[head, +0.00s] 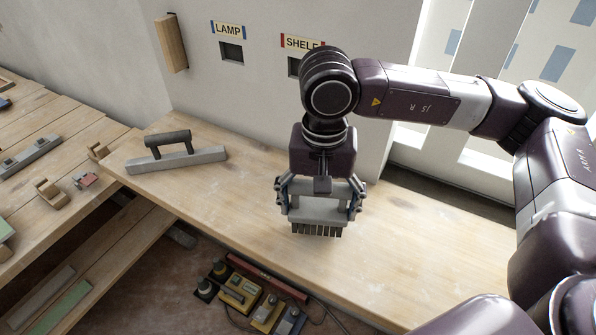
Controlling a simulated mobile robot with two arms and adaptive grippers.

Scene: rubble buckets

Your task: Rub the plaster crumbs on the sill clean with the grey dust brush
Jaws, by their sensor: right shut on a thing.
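My right gripper (319,198) is shut on the grey dust brush (318,213), one finger at each side of its grey block. Its dark bristles point down at the pale wooden sill (430,232). I cannot tell whether the bristles touch the wood. No plaster crumbs can be made out; any under or behind the brush are hidden. My left gripper is not in view.
A grey float with a dark handle (178,155) lies on the left part of the surface. A workbench (60,125) with small tools is at left. Several tools, one a yellow box (240,292), lie on the floor below. The wall has LAMP (229,29) and SHELF labels.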

